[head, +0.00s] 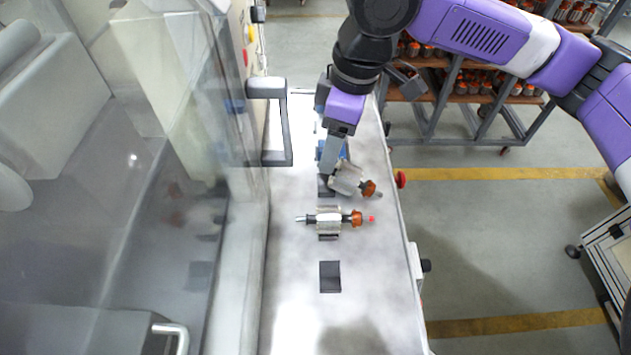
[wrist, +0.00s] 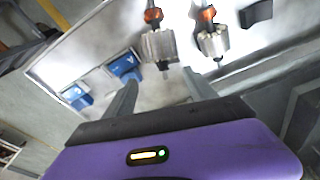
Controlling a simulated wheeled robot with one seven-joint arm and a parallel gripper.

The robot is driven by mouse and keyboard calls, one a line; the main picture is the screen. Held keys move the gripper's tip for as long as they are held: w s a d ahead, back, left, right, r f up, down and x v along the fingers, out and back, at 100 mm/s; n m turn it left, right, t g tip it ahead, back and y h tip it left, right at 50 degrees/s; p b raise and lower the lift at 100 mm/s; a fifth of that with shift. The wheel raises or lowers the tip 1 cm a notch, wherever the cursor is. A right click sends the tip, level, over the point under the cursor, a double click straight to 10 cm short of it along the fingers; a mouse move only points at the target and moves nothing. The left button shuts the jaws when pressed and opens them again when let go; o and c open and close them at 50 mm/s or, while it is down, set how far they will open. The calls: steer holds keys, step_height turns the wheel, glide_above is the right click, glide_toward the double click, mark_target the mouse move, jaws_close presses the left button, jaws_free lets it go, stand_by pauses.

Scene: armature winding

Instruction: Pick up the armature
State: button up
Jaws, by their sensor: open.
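Two armatures with silver cores and copper-orange commutators are on the grey bench top. The far armature (head: 348,180) lies at an angle by a dark pad, right beside my gripper (head: 331,163), which partly hides it. The near armature (head: 329,219) lies crosswise on another pad, its shaft red-tipped at the right. In the wrist view my gripper (wrist: 160,79) is open, and the far armature (wrist: 159,45) appears ahead of the gap between its fingers, with its shaft end pointing into it. The near armature (wrist: 212,39) is right of the right finger. Contact cannot be told.
An empty dark pad (head: 330,276) lies nearer on the bench (head: 375,300). Blue blocks (wrist: 122,66) stand left of the fingers in the wrist view. A machine with a clear guard and grey handle (head: 290,130) borders the bench's left. Racks of armatures (head: 470,88) stand behind.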

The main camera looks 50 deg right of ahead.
mark_target(346, 178)
steer(key=s, duration=0.1)
steer(key=s+g, duration=0.1)
steer(key=shift+s+d+f+h, duration=0.2)
steer(key=shift+s+d+h, duration=0.1)
steer(key=shift+d, duration=0.1)
steer(key=shift+s+d+f+g, duration=0.1)
steer(key=shift+s+d+g, duration=0.15)
steer(key=shift+g, duration=0.05)
steer(key=shift+w+a+f+p, duration=0.15)
steer(key=shift+f+p, duration=0.1)
steer(key=shift+f, duration=1.65)
steer(key=shift+s+a+f+p, duration=0.15)
steer(key=shift+f+p, duration=0.1)
steer(key=shift+f, duration=1.65)
steer(key=shift+w, duration=0.15)
jaws_close()
